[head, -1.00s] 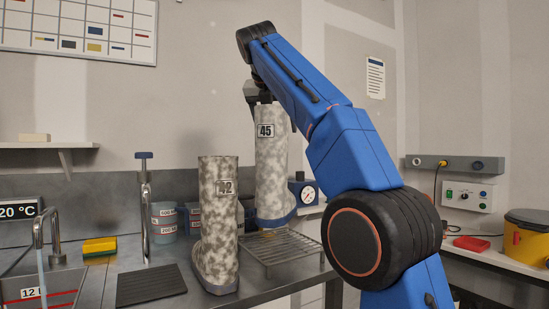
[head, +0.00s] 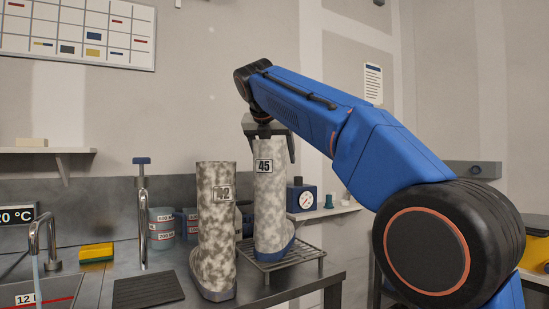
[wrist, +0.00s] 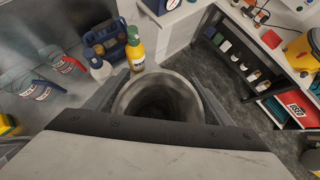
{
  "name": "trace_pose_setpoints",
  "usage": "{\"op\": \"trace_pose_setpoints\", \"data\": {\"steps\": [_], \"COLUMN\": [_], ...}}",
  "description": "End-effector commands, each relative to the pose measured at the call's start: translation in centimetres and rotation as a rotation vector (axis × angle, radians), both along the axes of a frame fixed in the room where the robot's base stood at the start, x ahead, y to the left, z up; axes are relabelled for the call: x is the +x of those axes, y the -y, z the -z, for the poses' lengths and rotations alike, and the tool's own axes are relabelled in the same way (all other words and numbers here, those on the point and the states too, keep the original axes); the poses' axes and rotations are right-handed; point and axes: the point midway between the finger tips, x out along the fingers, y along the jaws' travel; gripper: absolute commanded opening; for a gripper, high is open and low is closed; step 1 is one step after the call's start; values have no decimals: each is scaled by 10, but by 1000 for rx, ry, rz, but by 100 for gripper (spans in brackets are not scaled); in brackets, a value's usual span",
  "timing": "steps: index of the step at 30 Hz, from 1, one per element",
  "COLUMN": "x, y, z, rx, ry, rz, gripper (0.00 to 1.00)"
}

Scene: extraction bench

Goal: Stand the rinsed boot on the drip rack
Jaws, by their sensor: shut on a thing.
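A mottled grey-white boot labelled 45 (head: 270,205), with a blue sole, hangs upright below my gripper (head: 267,134). My gripper is shut on the top of its shaft. The boot's round opening (wrist: 158,98) shows between the jaws in the wrist view. The wire drip rack (head: 306,252) is under the boot, at the right end of the steel bench. The sole is at or very near the rack's bars; I cannot tell whether it touches. The toe points toward the front.
A similar boot labelled 42 (head: 215,240) stands on the bench just left of the rack. A black mat (head: 148,290), a tap (head: 143,220), a yellow sponge (head: 96,253) and measuring jugs (head: 161,229) are further left. A blue gauge box (head: 301,196) is behind the rack.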

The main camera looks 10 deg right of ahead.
Motion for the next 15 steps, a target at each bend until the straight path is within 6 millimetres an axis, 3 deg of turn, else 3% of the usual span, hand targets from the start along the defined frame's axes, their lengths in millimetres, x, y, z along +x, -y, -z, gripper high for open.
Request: {"op": "trace_pose_setpoints", "data": {"steps": [15], "x": [0], "y": [0], "z": [7], "rx": [0], "ry": [2], "rz": [0], "gripper": [12]}}
